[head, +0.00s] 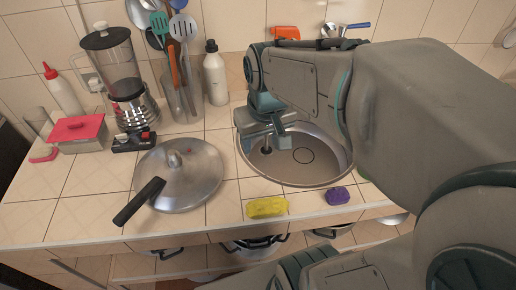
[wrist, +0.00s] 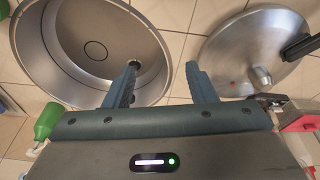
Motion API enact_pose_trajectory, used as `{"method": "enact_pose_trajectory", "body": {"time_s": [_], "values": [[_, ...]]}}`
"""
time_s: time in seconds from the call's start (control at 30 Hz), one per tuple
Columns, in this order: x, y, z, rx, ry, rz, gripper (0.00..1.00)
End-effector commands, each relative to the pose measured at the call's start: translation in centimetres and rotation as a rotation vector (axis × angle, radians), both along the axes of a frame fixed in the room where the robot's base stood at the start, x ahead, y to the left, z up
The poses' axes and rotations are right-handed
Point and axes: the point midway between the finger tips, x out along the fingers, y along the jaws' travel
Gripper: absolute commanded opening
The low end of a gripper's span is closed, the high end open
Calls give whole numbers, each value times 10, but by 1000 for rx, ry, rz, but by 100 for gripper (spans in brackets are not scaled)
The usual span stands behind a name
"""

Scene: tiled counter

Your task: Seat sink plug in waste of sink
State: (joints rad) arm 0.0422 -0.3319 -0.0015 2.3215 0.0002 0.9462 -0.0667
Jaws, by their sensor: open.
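The round metal sink (head: 322,178) is set into the tiled counter. It also shows at upper left in the wrist view (wrist: 40,75). A thin dark ring (head: 303,156) marks its floor, likely the waste or a flat plug; I cannot tell which. The ring also shows in the wrist view (wrist: 95,50). A small dark piece (head: 267,150) sits just below my gripper (head: 268,132); it may be the plug, but its shape is unclear. In the wrist view my gripper (wrist: 161,78) is open, with nothing between its fingers. One finger overlaps the sink rim and partly hides the dark piece.
A pot lid (head: 190,178) with a black handle lies left of the sink. A yellow sponge (head: 267,207) and a purple sponge (head: 337,195) lie at the front edge. A white bottle (head: 215,78), utensil holder (head: 182,98) and blender (head: 118,70) stand behind.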

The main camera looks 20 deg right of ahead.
Motion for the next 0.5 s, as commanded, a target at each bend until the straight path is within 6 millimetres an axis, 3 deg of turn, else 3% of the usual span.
{"method": "enact_pose_trajectory", "body": {"time_s": [0.03, 0.2, 0.5], "values": [[-14, 3, -2, 2, -14, -4, 51], [-44, 10, -13, 9, -42, -15, 51], [-59, 13, -20, 14, -54, -23, 51]]}}
